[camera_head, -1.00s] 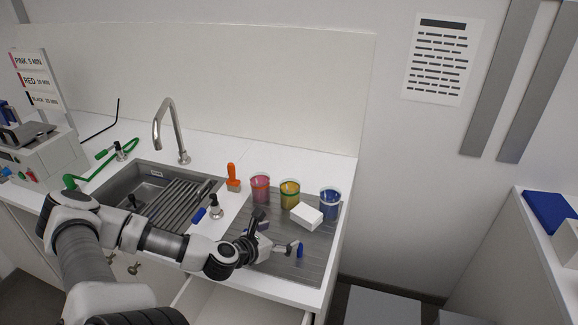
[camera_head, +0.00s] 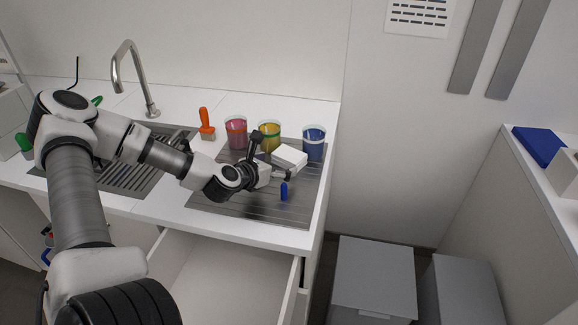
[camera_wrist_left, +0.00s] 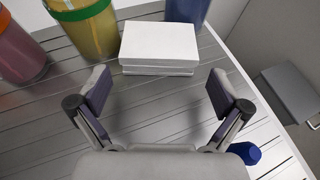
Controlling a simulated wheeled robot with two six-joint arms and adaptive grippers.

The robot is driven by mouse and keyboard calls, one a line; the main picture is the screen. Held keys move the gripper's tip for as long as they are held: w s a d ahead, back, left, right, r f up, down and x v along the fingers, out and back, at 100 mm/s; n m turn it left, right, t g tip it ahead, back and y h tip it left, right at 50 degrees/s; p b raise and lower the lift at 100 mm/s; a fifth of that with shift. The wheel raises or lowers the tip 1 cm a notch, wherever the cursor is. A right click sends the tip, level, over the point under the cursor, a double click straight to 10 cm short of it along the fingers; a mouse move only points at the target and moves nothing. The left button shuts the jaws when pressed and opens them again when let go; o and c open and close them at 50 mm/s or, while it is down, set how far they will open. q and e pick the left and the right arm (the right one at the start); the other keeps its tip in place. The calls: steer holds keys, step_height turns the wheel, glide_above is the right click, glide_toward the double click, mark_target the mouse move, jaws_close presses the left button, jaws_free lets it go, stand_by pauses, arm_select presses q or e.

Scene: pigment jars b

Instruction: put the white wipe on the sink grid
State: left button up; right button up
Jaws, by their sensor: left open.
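The white wipe (camera_head: 289,157), a folded white block, lies on the ridged drainboard (camera_head: 250,207) in front of the jars. In the left wrist view the wipe (camera_wrist_left: 159,46) shows as two stacked white layers just beyond the fingertips. My left gripper (camera_head: 273,160) is open, with its fingers spread at the near side of the wipe. In the left wrist view the space between the fingers (camera_wrist_left: 161,88) is empty. The sink grid (camera_head: 128,178), made of dark parallel bars, lies at the sink on the left, partly hidden by my left arm. My right gripper is not in view.
Pink (camera_head: 236,133), yellow (camera_head: 269,136) and blue (camera_head: 313,143) jars stand close behind the wipe. An orange-handled brush (camera_head: 205,122) stands left of them. A small blue object (camera_head: 284,191) is near the gripper. A drawer (camera_head: 225,275) is open below. The faucet (camera_head: 133,75) rises behind the sink.

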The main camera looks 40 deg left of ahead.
mark_target(283, 163)
arm_select(q)
steer(key=x, duration=0.2)
steer(key=b+x, duration=0.1)
steer(key=x, duration=0.1)
steer(key=shift+s+f, duration=0.15)
steer(key=shift+f, duration=0.15)
steer(key=shift+s+r, duration=0.1)
steer(key=shift+r, duration=0.15)
steer(key=shift+c, duration=0.7)
steer(key=c, duration=0.5)
steer(key=shift+c, duration=0.2)
